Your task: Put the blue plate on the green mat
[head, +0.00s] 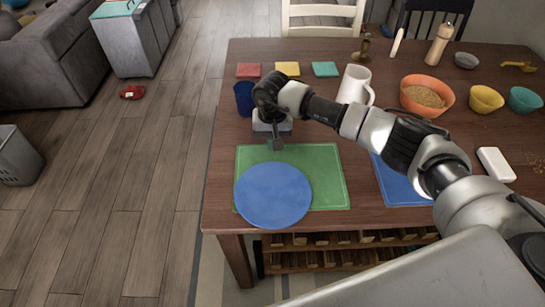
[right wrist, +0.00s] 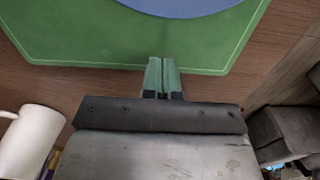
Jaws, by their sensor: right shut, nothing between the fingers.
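The blue plate (head: 272,195) lies on the green mat (head: 325,178), over its front left part. Its near rim reaches past the mat's front edge, close to the table's front edge. My right gripper (head: 277,144) is at the far edge of the mat, apart from the plate, with its fingers together and empty. In the right wrist view its shut fingers (right wrist: 162,75) show at the edge of the green mat (right wrist: 60,40), with part of the blue plate (right wrist: 185,6) beyond. My left gripper is out of view.
A dark blue cup (head: 243,98) and a white jug (head: 354,85) stand behind the mat, near my right arm. A blue mat (head: 396,185) lies to the right, partly behind my arm. An orange bowl (head: 428,107) and other bowls stand at the back right.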

